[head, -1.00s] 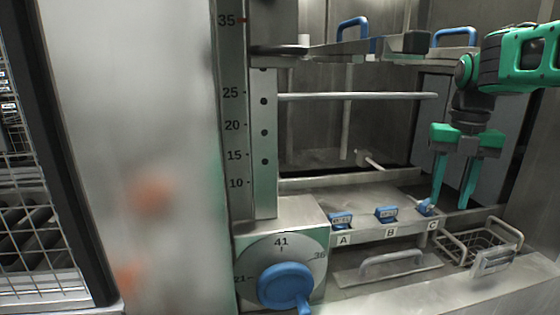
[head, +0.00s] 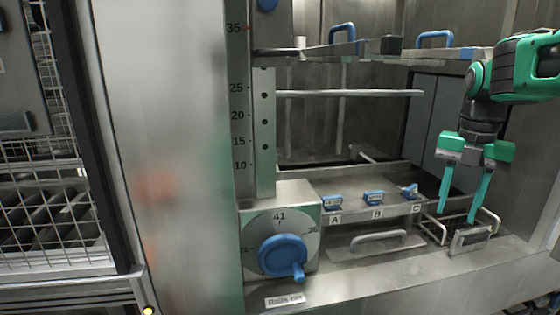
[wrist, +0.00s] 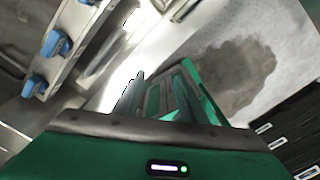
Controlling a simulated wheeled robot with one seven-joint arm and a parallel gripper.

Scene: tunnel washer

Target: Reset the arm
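My gripper (head: 460,210) is green with two long fingers pointing down. The arm is bent, coming in from the upper right. Whether the fingertips touch the basket cannot be told.
A blue dial (head: 283,255) sits left of several blue switches, such as the one at A (head: 332,202). A drawer handle (head: 378,238) lies below them. A rail with blue handles (head: 342,33) runs above. A wire cage (head: 50,190) stands at far left.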

